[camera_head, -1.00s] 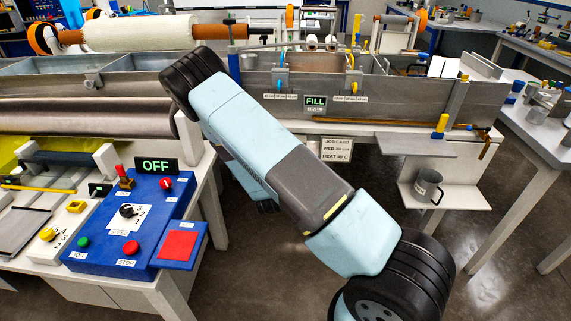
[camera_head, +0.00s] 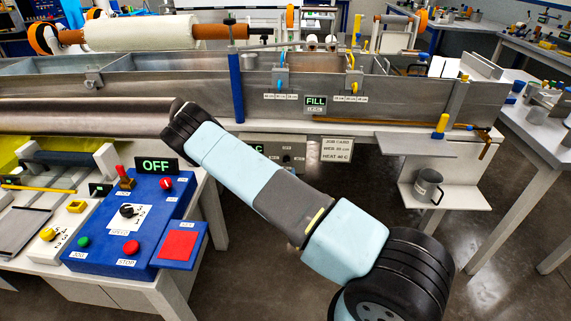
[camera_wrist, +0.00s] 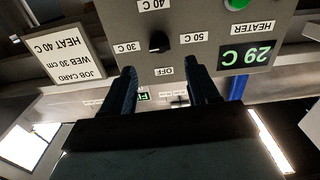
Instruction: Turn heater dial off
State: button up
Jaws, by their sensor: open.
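The heater panel (camera_wrist: 205,20) is grey and appears upside down in the wrist view; it also shows partly behind my arm in the head view (camera_head: 291,153). Its black dial (camera_wrist: 160,41) sits among labels 30 C, 40 C, 50 C and OFF (camera_wrist: 164,71). I cannot tell clearly which label the dial points to. A green display (camera_wrist: 245,56) reads 29 C. My gripper (camera_wrist: 161,75) is open and empty. Its two dark fingers lie either side of the OFF label, with the dial just beyond the fingertips, apart from them. The gripper is hidden in the head view.
A job card (camera_wrist: 70,48) reading HEAT 40 C hangs beside the panel. The steel bath (camera_head: 310,125) stands above it. A blue control box (camera_head: 130,225) with an OFF display stands on the left bench. Open floor lies right of my arm.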

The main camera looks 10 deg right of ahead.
aim_at(286, 160)
jog(key=x, duration=0.7)
jog(key=shift+w, duration=0.2)
jog(key=shift+c, duration=0.2)
jog(key=c, duration=1)
